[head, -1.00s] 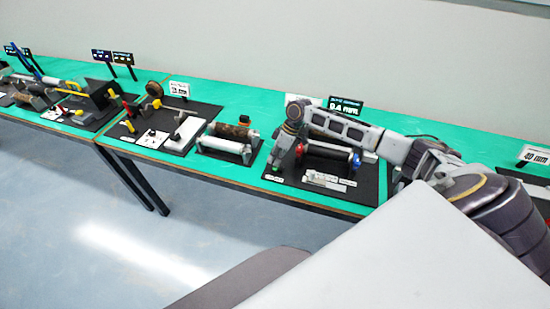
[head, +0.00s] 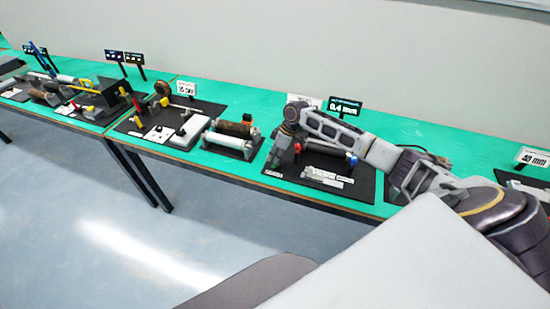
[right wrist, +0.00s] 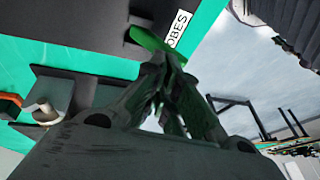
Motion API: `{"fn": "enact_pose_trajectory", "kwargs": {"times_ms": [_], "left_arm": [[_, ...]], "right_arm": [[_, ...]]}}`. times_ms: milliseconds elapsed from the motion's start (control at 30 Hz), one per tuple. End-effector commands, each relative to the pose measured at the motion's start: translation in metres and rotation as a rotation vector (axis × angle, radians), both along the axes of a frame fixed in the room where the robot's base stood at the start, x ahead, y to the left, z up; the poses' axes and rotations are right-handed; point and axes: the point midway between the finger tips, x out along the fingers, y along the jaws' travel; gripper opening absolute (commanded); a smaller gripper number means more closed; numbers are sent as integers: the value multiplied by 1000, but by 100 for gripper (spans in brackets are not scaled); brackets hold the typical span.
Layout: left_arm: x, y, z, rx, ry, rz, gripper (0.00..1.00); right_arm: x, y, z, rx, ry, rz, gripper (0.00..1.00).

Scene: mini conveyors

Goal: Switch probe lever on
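A dark green bar, which looks like the probe lever (right wrist: 150,40), shows at my right fingertips in the right wrist view. It lies beside a white label (right wrist: 178,29) whose visible letters read "OBES". My right gripper (right wrist: 166,62) has its fingertips drawn together at the bar; I see no clear gap between the tips. They look close to or touching it, but I cannot tell if they press on it. In the head view my right gripper (head: 276,155) points down at the left front of the black station board (head: 290,177). The lever is hidden there. My left gripper is out of view.
The board carries a grey roller (head: 325,147), a red knob (head: 297,148), a blue knob (head: 352,159) and a "0.4 mm" sign (head: 345,106). Another roller stand (head: 228,140) is close on the left. More stations line the green table (head: 240,98) against the wall.

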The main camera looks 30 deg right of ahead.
Motion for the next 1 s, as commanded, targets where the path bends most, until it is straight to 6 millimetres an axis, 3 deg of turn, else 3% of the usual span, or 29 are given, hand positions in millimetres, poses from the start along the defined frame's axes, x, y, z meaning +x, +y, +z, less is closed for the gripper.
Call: {"fn": "enact_pose_trajectory", "kwargs": {"times_ms": [200,1000], "left_arm": [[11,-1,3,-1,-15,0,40],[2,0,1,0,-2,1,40]], "right_arm": [[-6,7,-8,7,15,8,0],[3,-3,-7,5,15,6,0]]}}
